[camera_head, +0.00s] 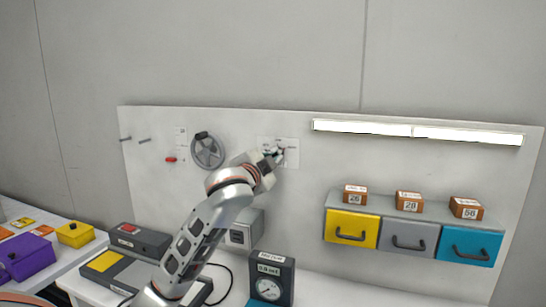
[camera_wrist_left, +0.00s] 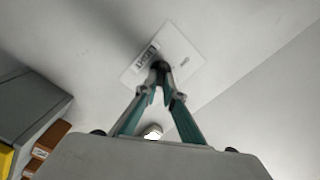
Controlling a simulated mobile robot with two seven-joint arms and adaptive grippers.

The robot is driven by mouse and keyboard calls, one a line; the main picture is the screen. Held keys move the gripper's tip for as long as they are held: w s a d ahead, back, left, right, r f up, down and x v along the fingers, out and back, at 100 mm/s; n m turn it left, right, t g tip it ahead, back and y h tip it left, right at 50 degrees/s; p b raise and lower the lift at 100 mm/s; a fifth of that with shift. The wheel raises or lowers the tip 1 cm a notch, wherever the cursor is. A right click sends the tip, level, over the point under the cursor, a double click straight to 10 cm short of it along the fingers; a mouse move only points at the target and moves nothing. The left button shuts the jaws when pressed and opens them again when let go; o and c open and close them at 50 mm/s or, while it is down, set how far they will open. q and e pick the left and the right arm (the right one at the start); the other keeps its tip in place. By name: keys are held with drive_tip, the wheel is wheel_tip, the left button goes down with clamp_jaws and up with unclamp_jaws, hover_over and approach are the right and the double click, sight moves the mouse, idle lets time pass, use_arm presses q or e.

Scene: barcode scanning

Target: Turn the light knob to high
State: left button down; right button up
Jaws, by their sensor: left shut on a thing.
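The light knob (camera_wrist_left: 159,66) is a small dark knob on a white labelled plate (camera_wrist_left: 180,52), which reads "LIGHT" in the left wrist view. In the head view the plate (camera_head: 292,153) is on the upright white board, and my gripper mostly hides the knob. My left gripper (camera_head: 275,154) reaches the plate from the front. In the left wrist view its two teal fingers (camera_wrist_left: 160,80) converge and are shut on the knob. The knob's exact setting cannot be read. My right gripper is not in view.
A long lamp (camera_head: 418,131) glows white at the upper right of the board. A handwheel (camera_head: 207,151) and a red lever (camera_head: 171,159) are left of the plate. Below are a grey box (camera_head: 246,230), a gauge (camera_head: 269,280) and drawers (camera_head: 408,236) with numbered boxes on top.

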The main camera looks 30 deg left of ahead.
use_arm(q)
drive_tip(key=shift+r, duration=0.25)
idle(0.3)
drive_tip(key=c, duration=2.2)
unclamp_jaws()
drive_tip(key=shift+o, duration=0.2)
drive_tip(key=shift+w+f, duration=0.1)
drive_tip(key=shift+f, duration=0.05)
drive_tip(key=v, duration=1.2)
